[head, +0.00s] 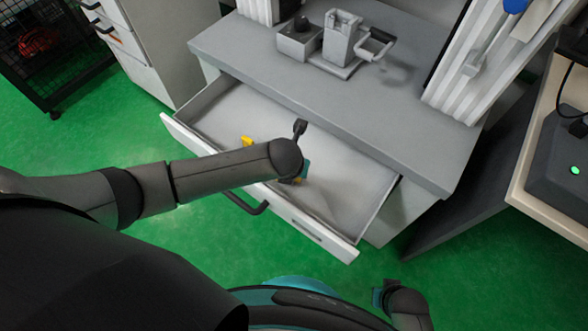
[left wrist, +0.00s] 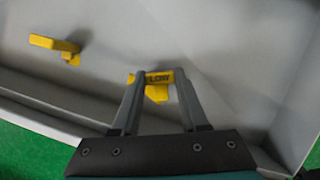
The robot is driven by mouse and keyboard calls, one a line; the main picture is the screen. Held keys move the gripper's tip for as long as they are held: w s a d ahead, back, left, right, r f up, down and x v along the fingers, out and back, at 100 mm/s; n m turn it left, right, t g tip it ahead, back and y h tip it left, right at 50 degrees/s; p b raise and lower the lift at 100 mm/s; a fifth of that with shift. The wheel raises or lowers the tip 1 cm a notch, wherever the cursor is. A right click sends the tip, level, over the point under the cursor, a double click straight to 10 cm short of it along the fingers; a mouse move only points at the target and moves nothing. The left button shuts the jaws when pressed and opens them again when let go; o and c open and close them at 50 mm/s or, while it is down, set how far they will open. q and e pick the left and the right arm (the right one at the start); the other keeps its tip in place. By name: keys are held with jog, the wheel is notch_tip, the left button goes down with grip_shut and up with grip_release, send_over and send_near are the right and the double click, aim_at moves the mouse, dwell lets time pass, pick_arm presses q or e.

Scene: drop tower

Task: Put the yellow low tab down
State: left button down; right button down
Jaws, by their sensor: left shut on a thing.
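The yellow low tab (left wrist: 157,93), marked "LOW", is between the fingertips of my left gripper (left wrist: 157,77) in the left wrist view. The gripper is shut on it, over the inside of the open drawer (left wrist: 235,35). Whether the tab touches the drawer floor I cannot tell. In the head view only a small bit of yellow shows by the left gripper (head: 296,180), under my wrist. A second yellow tab (left wrist: 55,46) lies in the drawer to the left; it also shows in the head view (head: 247,142). My right wrist is at the bottom of the head view; its fingers are hidden.
The drawer's white front (head: 320,240) with a dark handle (head: 245,203) faces me. A grey worktop (head: 330,85) above it carries a grey fixture (head: 342,45). A bench with a dark device (head: 562,160) stands at the right. The drawer floor right of my gripper is clear.

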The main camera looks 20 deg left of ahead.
pick_arm(q)
jog(key=shift+c, duration=2.1)
grip_release()
jog(key=shift+f, duration=0.15)
